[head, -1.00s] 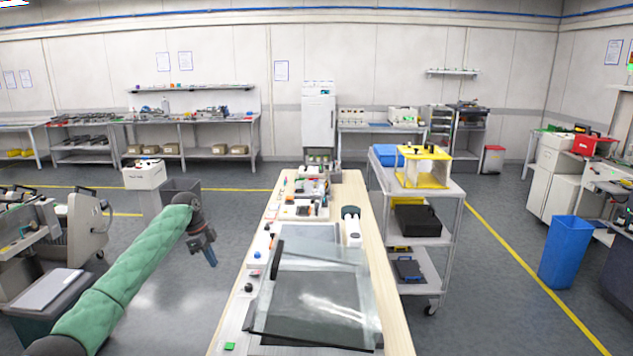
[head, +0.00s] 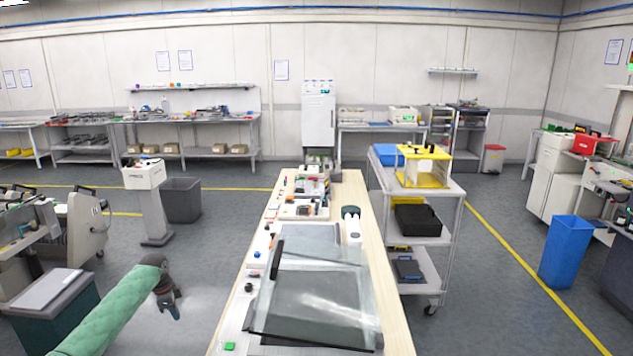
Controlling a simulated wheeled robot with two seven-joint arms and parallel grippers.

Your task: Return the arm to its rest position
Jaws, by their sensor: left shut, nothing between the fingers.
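My left arm, in a green quilted sleeve, comes in at the lower left of the head view. My left gripper (head: 174,311) is at its end, fingers pointing down, over the floor to the left of the long wooden table (head: 388,318). It is shut and empty and touches nothing. My right arm and gripper do not show.
A clear-walled box (head: 315,295) stands on the table's near part, with small parts along the left edge. A trolley (head: 452,205) with a yellow frame (head: 424,165) stands right of the table. Feeder trolleys (head: 75,232) and a dark bin (head: 50,310) stand at left.

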